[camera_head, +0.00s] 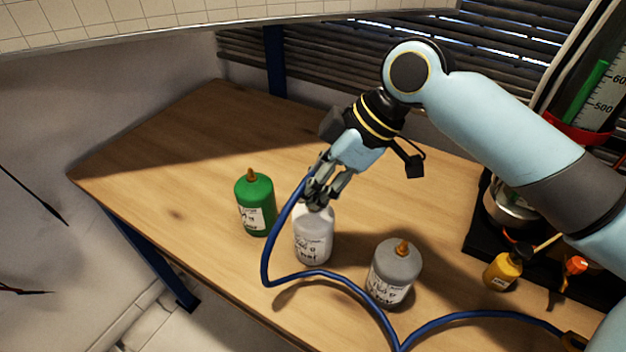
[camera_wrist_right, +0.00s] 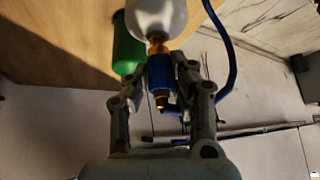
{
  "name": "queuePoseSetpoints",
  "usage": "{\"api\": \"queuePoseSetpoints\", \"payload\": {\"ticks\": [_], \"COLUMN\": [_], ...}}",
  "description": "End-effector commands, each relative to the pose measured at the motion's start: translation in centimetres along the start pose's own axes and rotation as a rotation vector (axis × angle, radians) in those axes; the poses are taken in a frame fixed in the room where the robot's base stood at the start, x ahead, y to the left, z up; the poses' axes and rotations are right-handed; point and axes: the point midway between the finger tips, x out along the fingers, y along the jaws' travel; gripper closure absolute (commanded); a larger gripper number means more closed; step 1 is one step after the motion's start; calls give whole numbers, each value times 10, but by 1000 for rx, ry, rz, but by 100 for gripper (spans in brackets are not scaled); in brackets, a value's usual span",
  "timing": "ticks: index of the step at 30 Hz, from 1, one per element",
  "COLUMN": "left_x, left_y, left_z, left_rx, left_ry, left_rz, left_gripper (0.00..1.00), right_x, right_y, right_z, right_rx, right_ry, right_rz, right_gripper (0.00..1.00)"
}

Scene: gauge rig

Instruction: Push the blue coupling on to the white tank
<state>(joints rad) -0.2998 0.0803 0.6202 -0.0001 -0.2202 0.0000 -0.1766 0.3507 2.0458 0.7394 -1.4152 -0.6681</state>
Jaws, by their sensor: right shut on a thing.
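The white tank (camera_head: 313,242) stands upright on the wooden table between the green tank (camera_head: 256,208) and the grey tank (camera_head: 394,275). My right gripper (camera_head: 317,196) is directly over its top and hides its nozzle in the head view. In the right wrist view, the gripper (camera_wrist_right: 163,74) is shut on the blue coupling (camera_wrist_right: 159,73). The coupling is in line with the brass nozzle of the white tank (camera_wrist_right: 154,16) and meets it closely; I cannot tell how far it is seated. The blue hose (camera_head: 320,272) trails from the gripper. My left gripper is not in view.
The hose loops in front of the white tank and crosses by the grey tank toward the right. A small yellow bottle (camera_head: 503,270) and a black stand (camera_head: 482,238) are at the right. The table's left and back are clear.

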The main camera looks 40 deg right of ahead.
Motion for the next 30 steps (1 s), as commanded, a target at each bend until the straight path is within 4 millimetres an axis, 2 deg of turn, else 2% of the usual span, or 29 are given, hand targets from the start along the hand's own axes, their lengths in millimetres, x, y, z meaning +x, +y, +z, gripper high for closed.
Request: {"api": "queuePoseSetpoints", "payload": {"ticks": [30], "left_x": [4], "left_y": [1], "left_z": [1], "left_rx": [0], "left_ry": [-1], "left_rz": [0], "left_gripper": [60], "right_x": [9], "right_y": [0], "right_z": [5], "right_rx": [1], "right_ry": [1], "right_rz": [0], "right_gripper": [100]}}
